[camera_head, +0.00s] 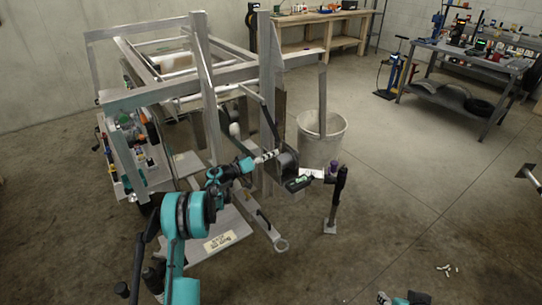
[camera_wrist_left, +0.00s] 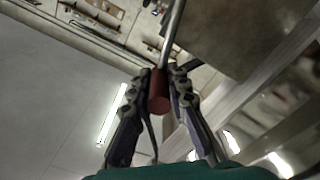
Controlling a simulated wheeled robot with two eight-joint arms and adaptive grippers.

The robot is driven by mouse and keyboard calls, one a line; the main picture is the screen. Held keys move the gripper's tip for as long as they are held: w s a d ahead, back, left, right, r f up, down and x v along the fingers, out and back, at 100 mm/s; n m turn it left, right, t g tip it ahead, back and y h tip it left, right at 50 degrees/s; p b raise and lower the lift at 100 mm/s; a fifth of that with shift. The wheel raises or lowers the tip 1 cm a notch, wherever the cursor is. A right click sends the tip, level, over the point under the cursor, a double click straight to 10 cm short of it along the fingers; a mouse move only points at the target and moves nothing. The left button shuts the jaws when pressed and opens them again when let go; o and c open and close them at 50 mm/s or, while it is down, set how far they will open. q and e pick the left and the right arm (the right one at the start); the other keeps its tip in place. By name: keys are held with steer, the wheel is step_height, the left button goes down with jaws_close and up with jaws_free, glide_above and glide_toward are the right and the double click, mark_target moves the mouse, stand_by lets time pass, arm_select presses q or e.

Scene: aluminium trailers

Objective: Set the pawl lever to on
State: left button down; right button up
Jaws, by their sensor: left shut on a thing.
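My left gripper (camera_head: 276,155) reaches in from the left to the dark winch (camera_head: 288,163) on the trailer's front post. In the left wrist view, my left gripper (camera_wrist_left: 162,85) is shut on a red-brown cylindrical grip (camera_wrist_left: 159,92). The grip sits at the end of a thin metal rod (camera_wrist_left: 174,30). In the head view the gripper hides this grip. I cannot tell for sure whether it belongs to the pawl lever, nor can I read the lever's setting.
The aluminium trailer frame (camera_head: 150,98) surrounds the winch on the left. A grey bin (camera_head: 321,145) stands behind it, and a black jack post (camera_head: 337,200) stands to its right. A metal workbench (camera_head: 462,88) is at back right. The floor at right is mostly clear.

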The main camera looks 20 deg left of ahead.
arm_select(q)
steer(key=shift+f, duration=0.25)
steer(key=c, duration=1.6)
jaws_free()
steer(key=shift+c, duration=0.2)
steer(key=shift+o, duration=1)
steer(key=shift+w+f, duration=0.1)
steer(key=v, duration=1.2)
steer(key=shift+a, duration=0.1)
